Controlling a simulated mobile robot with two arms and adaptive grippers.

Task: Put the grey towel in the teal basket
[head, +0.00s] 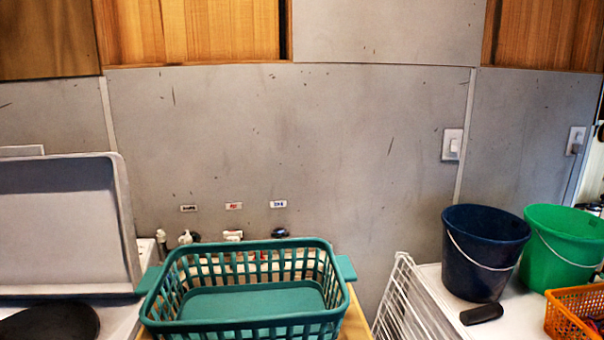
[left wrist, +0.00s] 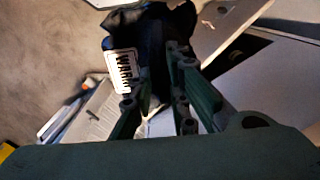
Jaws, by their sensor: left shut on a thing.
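The teal basket (head: 243,328) stands at the bottom middle of the head view on a wooden-looking surface. Its inside floor shows and looks empty. My left gripper (left wrist: 160,85) shows only in the left wrist view, with dark green fingers close together. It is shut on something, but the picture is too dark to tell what. A pale patch shows low between the fingers. I cannot make out the grey towel for certain in either view. My right gripper is in neither view.
A navy bucket (head: 480,260), a green bucket (head: 562,250) and an orange basket (head: 570,318) stand at the right. A white wire rack (head: 405,305) is right of the teal basket. A raised lid (head: 65,225) stands left. A dark thing with a label (left wrist: 122,70) lies beyond my left fingers.

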